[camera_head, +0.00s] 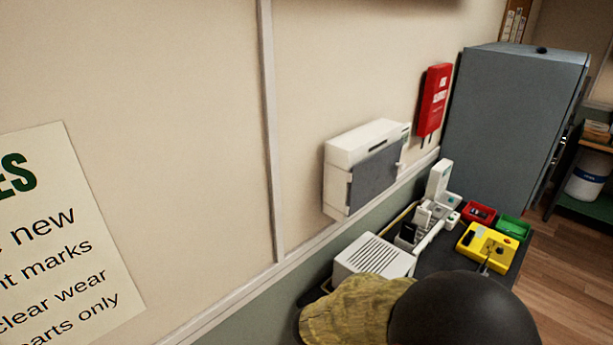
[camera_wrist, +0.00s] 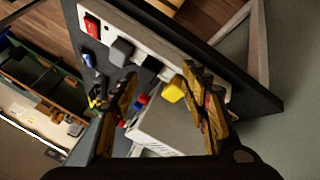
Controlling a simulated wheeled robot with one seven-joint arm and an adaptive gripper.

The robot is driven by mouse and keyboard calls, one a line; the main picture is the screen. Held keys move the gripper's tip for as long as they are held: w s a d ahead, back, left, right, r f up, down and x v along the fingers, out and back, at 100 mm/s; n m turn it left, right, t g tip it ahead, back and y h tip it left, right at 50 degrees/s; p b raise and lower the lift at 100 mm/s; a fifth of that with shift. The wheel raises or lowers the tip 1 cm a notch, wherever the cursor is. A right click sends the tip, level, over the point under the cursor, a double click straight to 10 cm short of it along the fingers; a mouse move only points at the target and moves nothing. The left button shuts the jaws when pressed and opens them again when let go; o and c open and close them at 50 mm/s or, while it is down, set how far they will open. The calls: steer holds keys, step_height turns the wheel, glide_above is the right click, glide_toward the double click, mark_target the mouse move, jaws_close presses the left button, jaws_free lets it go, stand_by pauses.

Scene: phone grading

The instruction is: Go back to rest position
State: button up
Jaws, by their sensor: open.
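In the wrist view my gripper (camera_wrist: 160,72) is open, its two worn yellow-brown fingers spread apart. I see nothing held between them. Beyond the fingers is a white strip (camera_wrist: 108,38) with a red switch (camera_wrist: 92,27) and dark and grey plugs on a dark surface. A yellow block (camera_wrist: 172,90) and a pale box (camera_wrist: 165,125) show in the gap between the fingers, seemingly farther off. In the head view I cannot make out my gripper's fingers.
In the head view a dark bench holds a white vented box (camera_head: 372,259), a yellow device (camera_head: 486,247), a red bin (camera_head: 478,214) and a green bin (camera_head: 513,228). A white wall box (camera_head: 362,165), a red wall case (camera_head: 433,100) and a grey cabinet (camera_head: 510,120) stand behind.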

steer(key=s+d+r+n+y, duration=0.1)
steer(key=s+d+r+y, duration=0.1)
steer(key=s+r, duration=0.7)
steer(key=s+d+r+n+t+y, duration=0.1)
steer(key=s+r+y, duration=0.3)
steer(key=s+r, duration=0.5)
step_height(320, 180, up, 9)
steer(key=shift+s+d+f+n+t, duration=0.1)
steer(key=shift+s+d+n+t, duration=0.2)
steer(key=shift+d, duration=0.4)
steer(key=shift+c, duration=0.3)
